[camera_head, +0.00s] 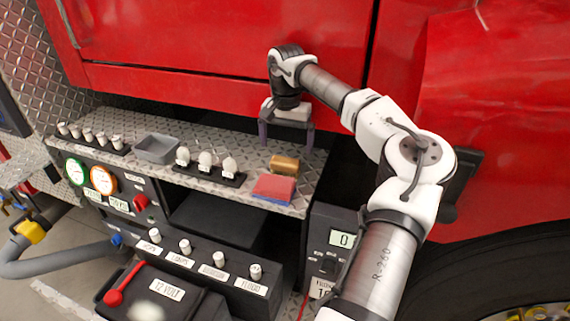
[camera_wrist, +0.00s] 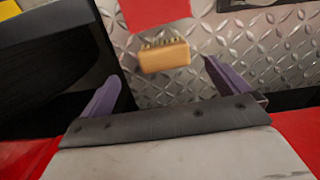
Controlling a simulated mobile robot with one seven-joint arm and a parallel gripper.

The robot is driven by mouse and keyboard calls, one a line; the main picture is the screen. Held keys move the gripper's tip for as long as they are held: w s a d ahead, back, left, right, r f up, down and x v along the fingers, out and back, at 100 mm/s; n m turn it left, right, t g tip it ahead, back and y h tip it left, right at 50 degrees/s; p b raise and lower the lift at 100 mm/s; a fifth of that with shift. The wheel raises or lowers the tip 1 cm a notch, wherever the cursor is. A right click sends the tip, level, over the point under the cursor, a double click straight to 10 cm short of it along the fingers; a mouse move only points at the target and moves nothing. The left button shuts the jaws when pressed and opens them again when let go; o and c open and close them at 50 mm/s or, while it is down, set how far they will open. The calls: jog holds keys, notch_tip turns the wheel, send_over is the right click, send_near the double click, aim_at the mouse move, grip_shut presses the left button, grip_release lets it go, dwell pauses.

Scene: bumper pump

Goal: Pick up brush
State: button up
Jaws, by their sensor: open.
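The brush (camera_head: 284,164) is a small wooden block with bristles along one side. It lies on the diamond-plate ledge (camera_head: 323,162), and in the wrist view the brush (camera_wrist: 165,56) is upper centre, bristles toward the top. My gripper (camera_head: 286,140) is open and empty above the ledge, just behind the brush in the head view. In the wrist view, my gripper (camera_wrist: 160,72) has its purple fingers spread wide, with the brush beyond them, roughly centred between the tips and not touched.
A red-and-blue block (camera_head: 274,187) lies close in front of the brush. Left along the ledge are a rack of white-topped knobs (camera_head: 205,162), a grey tray (camera_head: 157,148) and another knob rack (camera_head: 92,137). The red truck panel (camera_head: 190,95) rises close behind my gripper.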

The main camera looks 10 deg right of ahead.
aim_at(284, 162)
jog(key=f, duration=0.2)
jog(key=f+p, duration=0.1)
jog(key=f, duration=0.2)
jog(key=f+p, duration=0.1)
jog(key=f, duration=0.1)
jog(key=shift+a+f, duration=0.2)
jog(key=shift+a, duration=0.1)
jog(key=shift+c, duration=0.3)
jog(key=c, duration=1)
